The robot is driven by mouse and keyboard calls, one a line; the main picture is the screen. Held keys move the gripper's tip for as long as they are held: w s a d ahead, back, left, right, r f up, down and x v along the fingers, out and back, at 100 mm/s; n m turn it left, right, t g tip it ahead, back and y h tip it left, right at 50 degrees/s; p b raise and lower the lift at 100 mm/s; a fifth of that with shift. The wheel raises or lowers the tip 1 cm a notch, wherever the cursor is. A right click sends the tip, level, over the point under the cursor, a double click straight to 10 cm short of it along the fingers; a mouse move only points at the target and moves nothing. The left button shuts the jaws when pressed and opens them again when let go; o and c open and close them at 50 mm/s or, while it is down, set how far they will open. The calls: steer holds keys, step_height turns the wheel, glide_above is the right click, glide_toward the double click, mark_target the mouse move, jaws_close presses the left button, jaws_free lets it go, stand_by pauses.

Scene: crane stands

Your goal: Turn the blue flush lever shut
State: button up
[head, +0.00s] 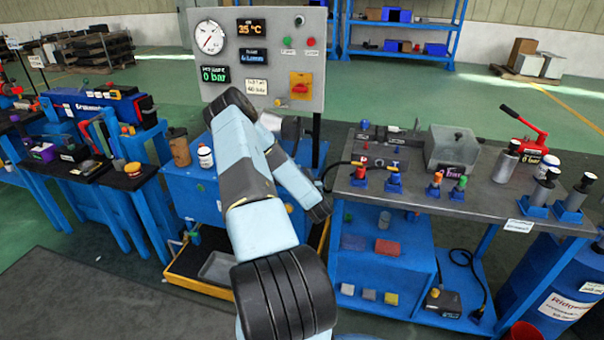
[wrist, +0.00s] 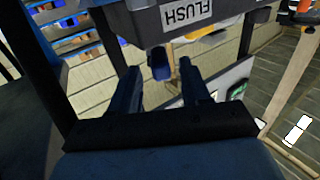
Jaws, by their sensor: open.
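The blue flush lever (wrist: 160,64) shows in the wrist view as a short dark blue piece below a dark box with an upside-down FLUSH label (wrist: 187,14). My gripper (wrist: 159,72) is open, with one finger on each side of the lever in the picture. I cannot tell whether either finger touches it or how far away in depth it is. In the head view my own arm crosses the middle, and I cannot make out the lever or the gripper there.
A grey gauge panel (head: 262,25) stands behind my arm. A steel workbench (head: 490,190) with small coloured valves, a clear bin (head: 452,148) and a red hand pump (head: 530,135) is at right. Blue stands with tools (head: 85,185) are at left. Open green floor lies behind.

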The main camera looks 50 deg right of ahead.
steer(key=v, duration=1)
steer(key=shift+s+a, duration=0.2)
steer(key=shift+a, duration=0.05)
steer(key=shift+c, duration=0.3)
